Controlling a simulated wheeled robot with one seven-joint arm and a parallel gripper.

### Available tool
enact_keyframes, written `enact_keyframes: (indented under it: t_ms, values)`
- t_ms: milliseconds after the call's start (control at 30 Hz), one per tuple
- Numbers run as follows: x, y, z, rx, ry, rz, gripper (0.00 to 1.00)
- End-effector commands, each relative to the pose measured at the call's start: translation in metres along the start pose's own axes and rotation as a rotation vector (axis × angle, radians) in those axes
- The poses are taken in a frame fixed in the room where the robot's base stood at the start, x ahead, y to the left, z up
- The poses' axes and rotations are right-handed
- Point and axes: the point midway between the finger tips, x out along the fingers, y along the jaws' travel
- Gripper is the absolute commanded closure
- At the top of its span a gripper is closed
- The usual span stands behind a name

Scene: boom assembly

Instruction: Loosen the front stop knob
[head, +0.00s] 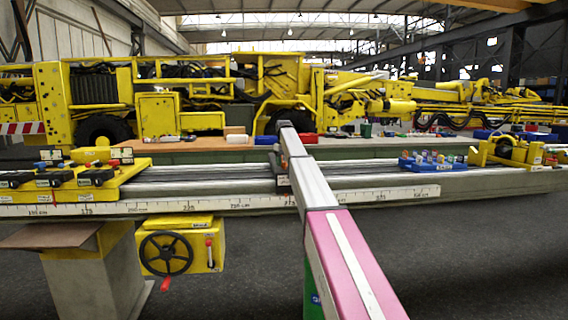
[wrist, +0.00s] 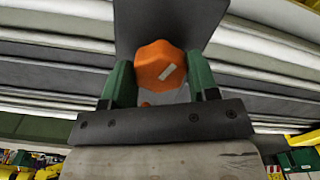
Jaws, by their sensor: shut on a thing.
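An orange lobed knob (wrist: 160,66) with a pale mark on its face sits in the middle of the wrist view, against a dark grey plate (wrist: 168,22). My gripper (wrist: 162,80) has one green finger on each side of the knob and is shut on it. In the head view my own arm reaches over the long rail bench (head: 220,180) and hides the knob and my fingers. A small dark block (head: 279,172) shows on the rails just left of my arm. I cannot tell from the pictures how tight the knob is.
A yellow unit with black clamps (head: 70,178) sits on the bench's left end. A handwheel box (head: 181,249) hangs below. A blue tray (head: 432,163) and a yellow fixture (head: 506,151) stand to the right. The rails between my arm and the tray look clear.

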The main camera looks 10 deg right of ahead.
Motion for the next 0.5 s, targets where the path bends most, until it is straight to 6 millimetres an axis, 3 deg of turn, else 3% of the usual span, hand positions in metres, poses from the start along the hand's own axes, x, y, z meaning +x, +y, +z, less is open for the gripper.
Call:
enact_keyframes:
  t_ms: [500]
  values:
    - [-0.0002,0.0000,-0.0002,-0.113,0.000,0.000,0.69]
